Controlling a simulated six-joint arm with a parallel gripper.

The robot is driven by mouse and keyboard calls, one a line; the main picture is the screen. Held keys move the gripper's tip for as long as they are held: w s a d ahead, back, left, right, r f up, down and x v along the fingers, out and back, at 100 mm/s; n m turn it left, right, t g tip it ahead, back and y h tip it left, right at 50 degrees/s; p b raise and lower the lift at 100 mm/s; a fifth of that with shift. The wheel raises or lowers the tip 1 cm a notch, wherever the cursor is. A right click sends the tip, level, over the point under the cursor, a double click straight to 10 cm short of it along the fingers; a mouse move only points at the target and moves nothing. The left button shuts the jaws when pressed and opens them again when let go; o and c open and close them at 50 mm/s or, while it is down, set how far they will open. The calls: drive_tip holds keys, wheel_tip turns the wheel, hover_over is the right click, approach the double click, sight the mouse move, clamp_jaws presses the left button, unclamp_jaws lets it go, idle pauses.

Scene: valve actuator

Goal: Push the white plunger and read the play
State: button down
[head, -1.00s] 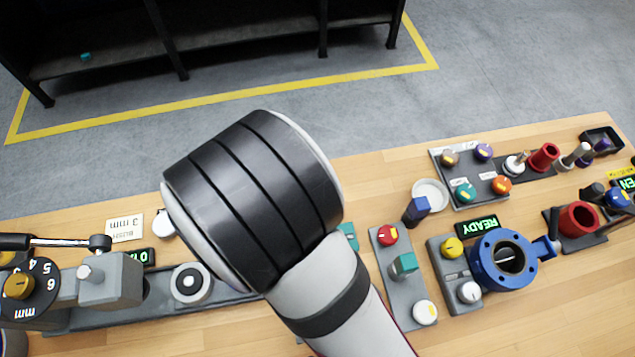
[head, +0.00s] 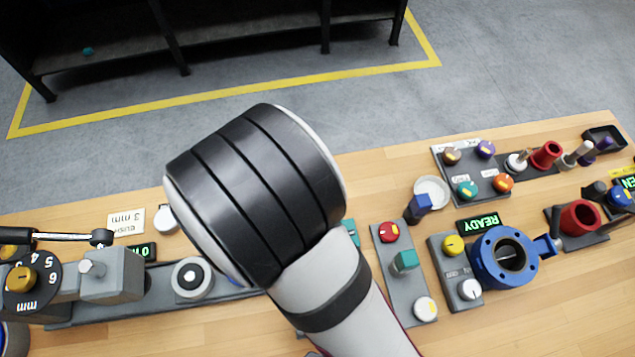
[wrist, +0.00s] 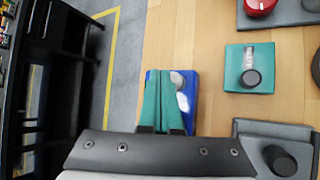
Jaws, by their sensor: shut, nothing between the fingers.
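In the wrist view my gripper (wrist: 165,75) has its two teal fingers together with nothing between them. They lie over a blue block (wrist: 192,83) near the table's far edge. A pale round knob (wrist: 178,79) and a white patch (wrist: 183,102) show on the block beside the fingertips. One of these may be the white plunger; I cannot tell which, nor whether the fingers touch it. In the head view my dark wrist hides the fingers and this block. A small green display (head: 142,252) is at the left, partly covered; its reading is not clear.
A "3 mm" card (head: 127,222) and a grey unit with a numbered dial (head: 33,279) stand left. A red-knob panel (head: 400,272), a READY display (head: 478,224) and a blue flanged valve body (head: 484,258) stand right. A teal plate with a black knob (wrist: 250,78) lies near the fingers.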

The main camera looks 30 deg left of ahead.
idle(0.7)
drive_tip(key=shift+f, duration=0.45)
drive_tip(key=shift+f, duration=0.55)
idle(0.5)
drive_tip(key=shift+r, duration=1)
drive_tip(key=shift+r, duration=2.5)
